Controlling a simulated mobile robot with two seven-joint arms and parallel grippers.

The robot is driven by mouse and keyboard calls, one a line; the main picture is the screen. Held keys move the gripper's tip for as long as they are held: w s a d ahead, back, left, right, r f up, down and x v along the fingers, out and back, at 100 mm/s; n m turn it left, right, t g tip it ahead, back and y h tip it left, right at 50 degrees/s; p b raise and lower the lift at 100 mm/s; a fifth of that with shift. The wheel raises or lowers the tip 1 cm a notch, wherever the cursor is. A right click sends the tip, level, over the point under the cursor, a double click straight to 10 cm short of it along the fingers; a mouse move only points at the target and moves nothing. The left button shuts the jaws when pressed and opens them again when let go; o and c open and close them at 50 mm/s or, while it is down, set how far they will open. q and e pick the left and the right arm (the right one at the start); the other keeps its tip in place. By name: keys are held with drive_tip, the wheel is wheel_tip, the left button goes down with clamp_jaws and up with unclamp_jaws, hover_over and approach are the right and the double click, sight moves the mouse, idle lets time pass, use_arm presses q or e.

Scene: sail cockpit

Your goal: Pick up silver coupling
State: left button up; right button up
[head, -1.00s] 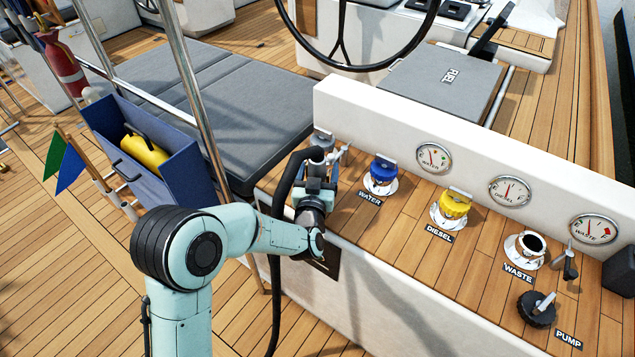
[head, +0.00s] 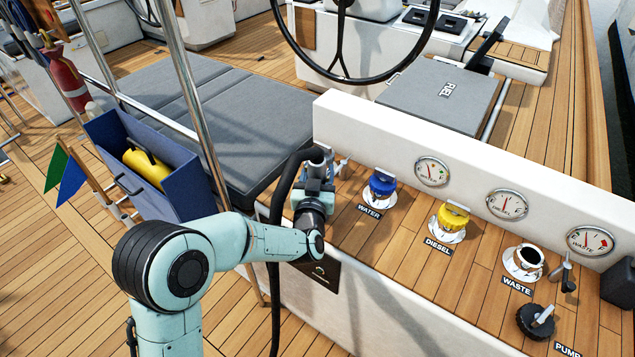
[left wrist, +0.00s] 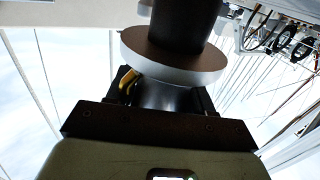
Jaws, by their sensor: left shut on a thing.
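The silver coupling (head: 316,154) is on the end of a black hose (head: 277,210) at the left end of the wooden counter in the head view. My left gripper (head: 317,172) is shut on the coupling; its fingertips are partly hidden behind the wrist and hose. My right gripper is not in view.
Blue water cap (head: 382,185), yellow diesel cap (head: 453,216) and open waste fitting (head: 525,258) stand along the counter to the right. A loose black cap (head: 536,320) lies near the pump label. A white wall with gauges (head: 432,172) runs behind. A blue bin (head: 185,185) stands left.

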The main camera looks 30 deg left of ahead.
use_arm(q)
wheel_tip(320, 180, up, 15)
drive_tip(key=p, duration=0.3)
drive_tip(key=shift+p, duration=0.35)
drive_tip(key=shift+r+p, duration=1.65)
drive_tip(key=shift+r, duration=0.4)
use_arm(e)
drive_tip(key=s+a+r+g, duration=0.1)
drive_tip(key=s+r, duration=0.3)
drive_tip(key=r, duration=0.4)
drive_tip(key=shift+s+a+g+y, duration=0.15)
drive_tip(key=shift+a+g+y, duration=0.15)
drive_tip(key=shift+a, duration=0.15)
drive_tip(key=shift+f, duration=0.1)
